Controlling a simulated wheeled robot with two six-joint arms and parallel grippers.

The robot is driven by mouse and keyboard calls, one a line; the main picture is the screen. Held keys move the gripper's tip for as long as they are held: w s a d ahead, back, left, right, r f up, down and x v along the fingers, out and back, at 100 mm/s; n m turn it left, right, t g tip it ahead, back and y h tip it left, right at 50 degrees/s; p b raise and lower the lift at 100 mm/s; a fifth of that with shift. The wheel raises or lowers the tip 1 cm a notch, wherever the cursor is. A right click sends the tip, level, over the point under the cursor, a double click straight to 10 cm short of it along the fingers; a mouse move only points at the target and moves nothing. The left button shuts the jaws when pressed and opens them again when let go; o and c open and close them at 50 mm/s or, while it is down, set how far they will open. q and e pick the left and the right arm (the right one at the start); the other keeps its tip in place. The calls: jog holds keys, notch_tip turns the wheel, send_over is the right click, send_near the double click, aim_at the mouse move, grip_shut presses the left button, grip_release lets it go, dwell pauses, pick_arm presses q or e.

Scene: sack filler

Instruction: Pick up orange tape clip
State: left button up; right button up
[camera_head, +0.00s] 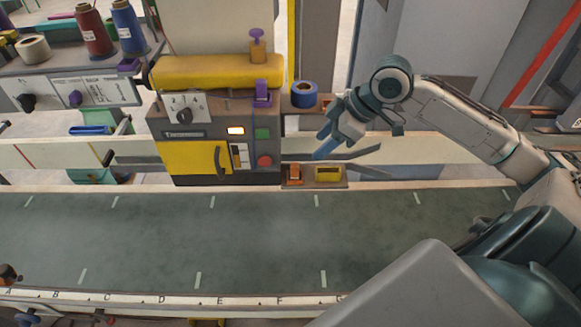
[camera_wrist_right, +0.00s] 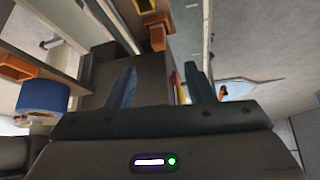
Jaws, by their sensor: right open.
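A small orange clip (camera_head: 294,172) sits at the left end of a small ledge (camera_head: 338,184) below the machine's right side, beside a yellow block (camera_head: 328,172). In the right wrist view the orange clip (camera_wrist_right: 157,36) lies ahead, beyond the fingertips, with part of the yellow block (camera_wrist_right: 146,5) past it. My right gripper (camera_head: 322,144) is above and slightly right of the clip in the head view. Its blue fingers are open and empty, also in the right wrist view (camera_wrist_right: 160,80), apart from the clip. My left gripper is not in view.
A blue tape roll (camera_head: 304,94) sits on a shelf above the ledge, left of my right gripper. The machine (camera_head: 190,160) stands to the left. A grey bar (camera_head: 355,154) runs close by the gripper. The green conveyor belt (camera_head: 250,235) in front is clear.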

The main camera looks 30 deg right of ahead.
aim_at(295, 165)
jog(key=p+x, duration=0.1)
jog(key=x, duration=0.5)
jog(key=shift+w+a+p, duration=0.1)
jog(key=shift+a+p, duration=0.05)
jog(key=shift+p, duration=0.15)
jog(key=p+x, duration=0.1)
jog(key=x, duration=0.1)
jog(key=shift+w+a+f, duration=0.1)
jog(key=shift+w+f, duration=0.1)
jog(key=shift+w, duration=0.05)
jog(key=shift+w+a+f, duration=0.15)
jog(key=shift+f, duration=0.25)
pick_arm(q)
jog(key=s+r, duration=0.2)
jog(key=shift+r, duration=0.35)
pick_arm(e)
jog(key=shift+c, duration=0.2)
grip_shut()
